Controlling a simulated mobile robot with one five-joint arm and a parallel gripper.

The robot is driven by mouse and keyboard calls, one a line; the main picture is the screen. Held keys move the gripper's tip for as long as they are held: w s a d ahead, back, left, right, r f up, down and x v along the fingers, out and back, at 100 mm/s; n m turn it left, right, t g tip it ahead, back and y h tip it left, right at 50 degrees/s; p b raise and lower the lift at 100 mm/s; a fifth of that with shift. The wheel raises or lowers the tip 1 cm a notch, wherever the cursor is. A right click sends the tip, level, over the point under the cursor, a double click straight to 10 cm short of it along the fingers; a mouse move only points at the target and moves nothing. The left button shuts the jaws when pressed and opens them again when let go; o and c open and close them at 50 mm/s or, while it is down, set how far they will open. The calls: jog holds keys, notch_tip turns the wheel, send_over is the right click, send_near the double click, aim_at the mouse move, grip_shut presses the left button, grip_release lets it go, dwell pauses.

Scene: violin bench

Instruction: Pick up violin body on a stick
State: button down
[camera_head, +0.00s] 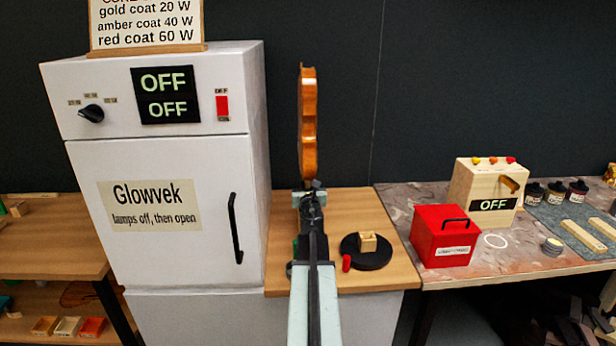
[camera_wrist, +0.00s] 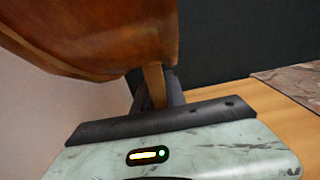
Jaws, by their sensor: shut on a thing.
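The violin body (camera_head: 308,125) is amber-brown and stands upright, seen edge-on, above my gripper (camera_head: 311,190) in the head view. In the wrist view the violin body (camera_wrist: 100,35) fills the upper left, and a short wooden stick (camera_wrist: 155,84) comes down from its lower end. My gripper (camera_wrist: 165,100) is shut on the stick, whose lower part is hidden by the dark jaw. The violin body is held above the wooden bench top, apart from it as far as I can see.
A white Glowvek cabinet (camera_head: 170,240) with a black handle stands close on the left. A black round base (camera_head: 367,252) with a wooden block (camera_head: 368,241) and a small red object (camera_head: 346,263) sit right of my arm. Further right are a red box (camera_head: 443,236) and a wooden OFF box (camera_head: 487,190).

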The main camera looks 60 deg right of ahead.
notch_tip(320, 180, up, 18)
jog(key=p, duration=1.7)
jog(key=shift+f, duration=0.2)
jog(key=shift+r, duration=0.1)
jog(key=shift+r+p, duration=3)
jog(key=shift+p, duration=0.05)
jog(key=shift+f, duration=0.1)
